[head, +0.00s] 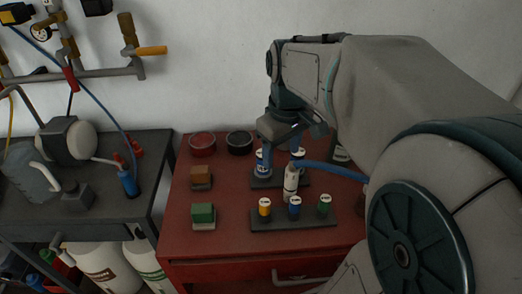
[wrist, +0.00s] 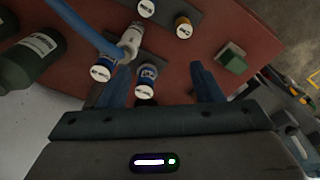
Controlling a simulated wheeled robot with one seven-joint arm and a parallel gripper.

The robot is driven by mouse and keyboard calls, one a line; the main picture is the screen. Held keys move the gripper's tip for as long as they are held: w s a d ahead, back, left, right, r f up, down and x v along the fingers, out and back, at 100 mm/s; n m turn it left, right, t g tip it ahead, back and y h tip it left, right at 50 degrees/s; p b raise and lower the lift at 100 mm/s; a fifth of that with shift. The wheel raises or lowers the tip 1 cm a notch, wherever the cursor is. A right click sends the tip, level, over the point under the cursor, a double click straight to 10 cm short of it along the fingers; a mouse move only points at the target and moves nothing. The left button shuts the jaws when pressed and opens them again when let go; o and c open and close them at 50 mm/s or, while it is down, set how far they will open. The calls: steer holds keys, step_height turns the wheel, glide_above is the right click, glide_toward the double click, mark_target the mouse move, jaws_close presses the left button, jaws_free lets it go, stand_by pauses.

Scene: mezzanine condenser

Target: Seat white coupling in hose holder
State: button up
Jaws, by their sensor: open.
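The white coupling (head: 291,184) stands roughly upright at the front edge of the rear dark holder (head: 262,184), a blue hose (head: 335,171) running from its top to the right. In the wrist view the white coupling (wrist: 131,42) lies beyond the fingertips, near two blue-banded, white-capped fittings (wrist: 103,70) (wrist: 147,76). My gripper (head: 290,137) is open above the rear holder; in the wrist view its fingers (wrist: 157,82) spread to either side of one blue-banded fitting and hold nothing. I cannot tell whether the coupling's base is in a socket.
A front holder (head: 310,224) carries yellow, blue and green fittings. Brown (head: 201,176) and green (head: 203,214) blocks and two round dishes (head: 203,144) sit on the red cabinet's left side. A dark bottle (wrist: 28,58) stands near the hose. A dark bench (head: 70,210) adjoins the left.

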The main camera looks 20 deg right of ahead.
steer(key=n+g+b, duration=0.1)
steer(key=n+b, duration=0.1)
glide_toward(291, 177)
steer(key=w+d+r, duration=0.1)
steer(key=w, duration=0.1)
steer(key=shift+d, duration=0.2)
step_height(291, 177, down, 13)
steer(key=shift+s+f+b, duration=0.1)
steer(key=shift+f+b, duration=0.05)
steer(key=shift+b, duration=0.15)
jaws_close()
